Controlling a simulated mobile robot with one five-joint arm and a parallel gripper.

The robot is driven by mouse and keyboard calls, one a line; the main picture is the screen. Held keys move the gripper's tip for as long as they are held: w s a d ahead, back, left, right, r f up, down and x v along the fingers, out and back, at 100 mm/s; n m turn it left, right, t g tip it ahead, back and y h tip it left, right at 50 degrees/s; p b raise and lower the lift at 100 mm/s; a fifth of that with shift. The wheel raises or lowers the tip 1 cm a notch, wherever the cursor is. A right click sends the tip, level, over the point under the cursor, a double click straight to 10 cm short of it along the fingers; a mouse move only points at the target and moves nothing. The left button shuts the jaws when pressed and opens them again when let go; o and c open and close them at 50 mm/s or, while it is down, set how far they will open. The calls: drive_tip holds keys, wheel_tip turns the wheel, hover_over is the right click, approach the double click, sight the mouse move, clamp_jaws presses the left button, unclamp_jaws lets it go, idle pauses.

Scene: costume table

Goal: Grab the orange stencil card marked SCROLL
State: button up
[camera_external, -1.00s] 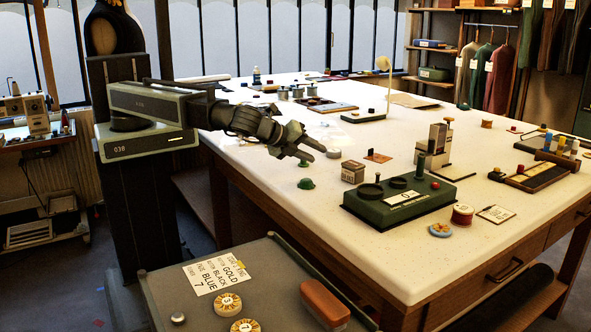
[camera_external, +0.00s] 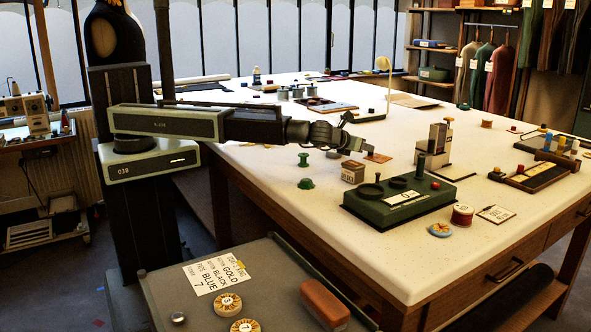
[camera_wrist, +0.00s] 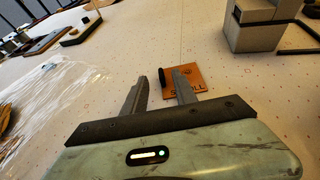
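The orange stencil card (camera_external: 378,157) lies flat on the white table, just past my gripper (camera_external: 377,135) in the external view. In the wrist view the card (camera_wrist: 197,76) shows the word SCROLL, partly hidden behind the right finger. My gripper (camera_wrist: 159,74) is open and empty, its two fingers apart. The right finger overlaps the card in this view, while the left finger is over bare table to its left. The fingers appear above the tabletop; I cannot tell the exact height.
A small dark upright piece (camera_wrist: 162,77) shows at the card's left edge. A grey block stand (camera_external: 433,150) is to the right. A green spool (camera_external: 304,160) stands left.

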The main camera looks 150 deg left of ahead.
drive_tip(key=b+x, duration=0.1)
drive_tip(key=x, duration=0.3)
drive_tip(key=shift+a+f+b, duration=0.15)
drive_tip(key=shift+f+b, duration=0.2)
drive_tip(key=shift+f, duration=0.05)
drive_tip(key=shift+r, duration=0.1)
clamp_jaws()
drive_tip(key=shift+r+p, duration=0.5)
drive_tip(key=shift+p, duration=0.1)
wheel_tip(320, 180, up, 3)
drive_tip(key=p, duration=0.3)
drive_tip(key=s+d, duration=0.3)
drive_tip(key=d, duration=0.1)
drive_tip(key=s+d, duration=0.3)
drive_tip(key=d, duration=0.1)
drive_tip(key=s+d+r+p, duration=0.1)
drive_tip(key=s+d, duration=0.2)
drive_tip(key=d, duration=0.2)
drive_tip(key=shift+s, duration=0.2)
